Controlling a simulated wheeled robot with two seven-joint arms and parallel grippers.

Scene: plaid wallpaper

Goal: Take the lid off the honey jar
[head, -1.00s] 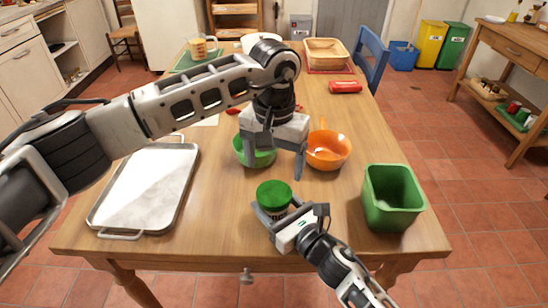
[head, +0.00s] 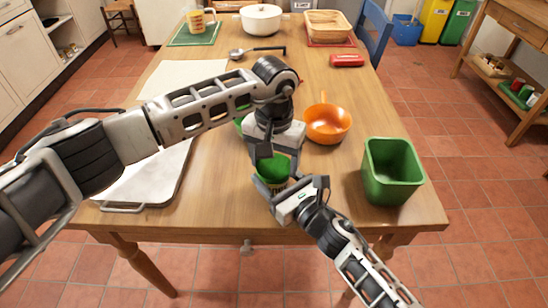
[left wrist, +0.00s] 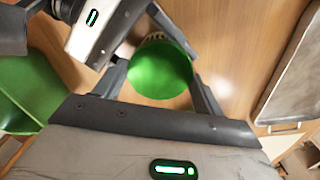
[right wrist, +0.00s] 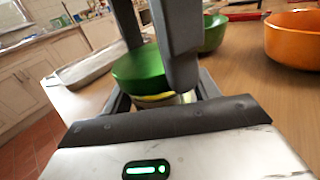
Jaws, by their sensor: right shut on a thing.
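The honey jar (right wrist: 158,99) stands on the table with its green lid (left wrist: 160,68) on it. My right gripper (head: 277,187) is shut on the jar's body, below the lid. My left gripper (head: 278,163) points down over the jar from above. In the left wrist view its two fingers stand on either side of the lid, apart from each other, with the lid between them. I cannot tell whether they touch it. In the right wrist view a left finger hides part of the lid (right wrist: 138,70).
A green bin (head: 392,172) stands to the right of the jar. An orange pan (head: 328,124) and a green bowl (right wrist: 213,33) are just behind it. A metal tray (head: 140,182) lies on the left, partly behind my left arm. The table's front edge is close.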

